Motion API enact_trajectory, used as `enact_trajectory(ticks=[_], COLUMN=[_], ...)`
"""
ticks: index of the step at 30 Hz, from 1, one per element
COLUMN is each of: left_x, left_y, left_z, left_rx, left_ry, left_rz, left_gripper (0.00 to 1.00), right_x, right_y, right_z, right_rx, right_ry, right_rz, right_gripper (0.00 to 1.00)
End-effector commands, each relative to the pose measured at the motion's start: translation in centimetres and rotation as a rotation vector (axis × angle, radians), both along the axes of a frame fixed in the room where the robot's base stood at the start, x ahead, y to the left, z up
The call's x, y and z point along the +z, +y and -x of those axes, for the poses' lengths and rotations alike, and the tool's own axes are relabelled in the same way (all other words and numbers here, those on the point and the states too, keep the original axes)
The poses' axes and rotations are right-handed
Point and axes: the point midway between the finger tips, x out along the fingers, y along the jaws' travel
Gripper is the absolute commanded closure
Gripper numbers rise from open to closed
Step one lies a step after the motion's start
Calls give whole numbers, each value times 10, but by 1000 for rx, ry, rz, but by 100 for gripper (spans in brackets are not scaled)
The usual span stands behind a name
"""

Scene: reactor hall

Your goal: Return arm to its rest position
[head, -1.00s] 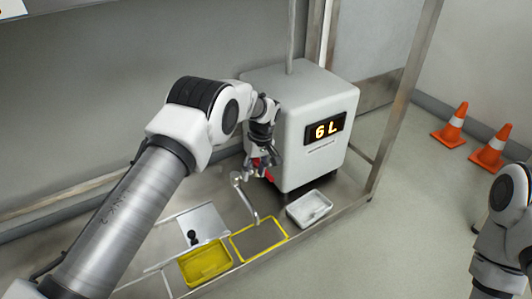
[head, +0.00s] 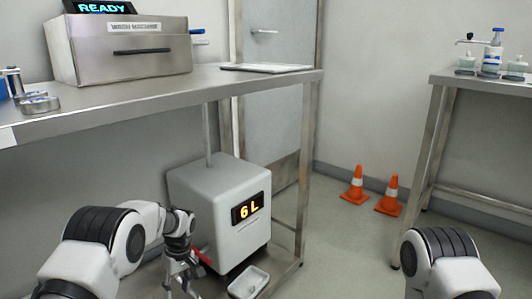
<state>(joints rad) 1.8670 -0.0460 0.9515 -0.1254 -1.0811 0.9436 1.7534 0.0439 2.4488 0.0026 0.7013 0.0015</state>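My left arm comes in from the lower left, and its gripper (head: 182,280) points down in front of the white box unit on the lower shelf. Its fingers look spread apart with nothing seen between them.
A steel bench (head: 200,88) spans above the white unit, carrying a metal box (head: 125,60) with a "READY" display. A small white tray (head: 249,282) lies before the unit. Two orange cones (head: 355,187) stand on open floor. Another bench (head: 480,80) with bottles is at right.

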Motion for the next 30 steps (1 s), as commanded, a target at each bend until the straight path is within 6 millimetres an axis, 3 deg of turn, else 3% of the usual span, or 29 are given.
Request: enact_trajectory(ticks=[1,8,11,14,20,24,30], left_x=[19,58,79,107,152,185,234], left_y=[1,5,8,11,14,12,7], left_z=[0,21,44,77,169,243,340], left_rx=[1,10,18,26,-13,-84,-217], left_ry=[1,59,120,189,295,326,307], left_rz=[1,1,3,10,62,122,206], left_gripper=[55,55,55,55,55,55,55], right_x=[20,77,114,165,269,334,401], right_y=[0,0,0,0,0,1,1], right_z=[0,0,0,0,0,0,0], right_rx=[0,0,1,1,2,4,5], right_ry=[1,2,2,3,3,4,5], right_rz=[0,0,0,0,0,0,0], right_gripper=[60,60,60,60,60,60,60])
